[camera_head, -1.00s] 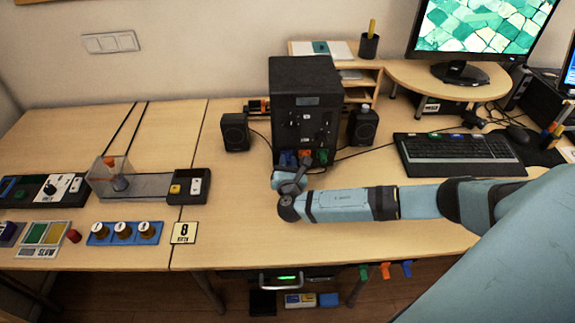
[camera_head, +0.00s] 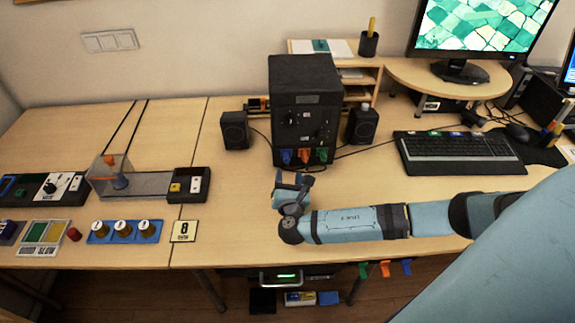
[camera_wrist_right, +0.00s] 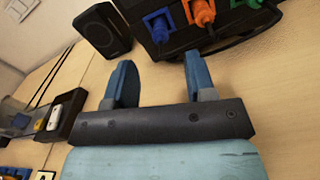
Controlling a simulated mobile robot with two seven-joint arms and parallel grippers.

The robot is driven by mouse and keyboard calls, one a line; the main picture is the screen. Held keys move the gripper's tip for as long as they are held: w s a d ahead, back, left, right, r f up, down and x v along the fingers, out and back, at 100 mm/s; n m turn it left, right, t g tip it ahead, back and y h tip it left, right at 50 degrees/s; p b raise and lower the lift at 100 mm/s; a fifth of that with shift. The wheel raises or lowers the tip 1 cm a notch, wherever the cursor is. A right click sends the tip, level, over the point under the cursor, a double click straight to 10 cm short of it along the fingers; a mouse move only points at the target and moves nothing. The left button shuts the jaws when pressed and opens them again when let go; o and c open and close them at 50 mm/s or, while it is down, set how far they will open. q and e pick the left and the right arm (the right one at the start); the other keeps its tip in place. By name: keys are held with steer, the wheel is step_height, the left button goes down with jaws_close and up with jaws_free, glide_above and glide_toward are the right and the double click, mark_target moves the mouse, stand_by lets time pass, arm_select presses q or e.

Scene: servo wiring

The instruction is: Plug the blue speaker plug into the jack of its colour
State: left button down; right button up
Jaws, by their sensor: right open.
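The blue plug (camera_head: 286,156) is at the blue square jack on the lower front of the black box (camera_head: 305,85). In the right wrist view the blue plug (camera_wrist_right: 160,27) stands within the blue frame; how deep it sits I cannot tell. The orange plug (camera_head: 304,156) and the green plug (camera_head: 322,154) are in a row to its right. My right gripper (camera_head: 292,180) is in front of the box, apart from the plugs. Its fingers (camera_wrist_right: 158,75) are open with nothing between them. My left gripper is not in view.
Small black speakers (camera_head: 235,131) (camera_head: 362,125) flank the box. A keyboard (camera_head: 459,152) lies to the right. Green, orange and blue pieces (camera_head: 385,268) hang at the table's front edge. Bare tabletop (camera_head: 235,205) lies left of my right gripper.

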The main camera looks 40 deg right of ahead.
steer(key=v, duration=0.5)
steer(key=shift+v, duration=0.8)
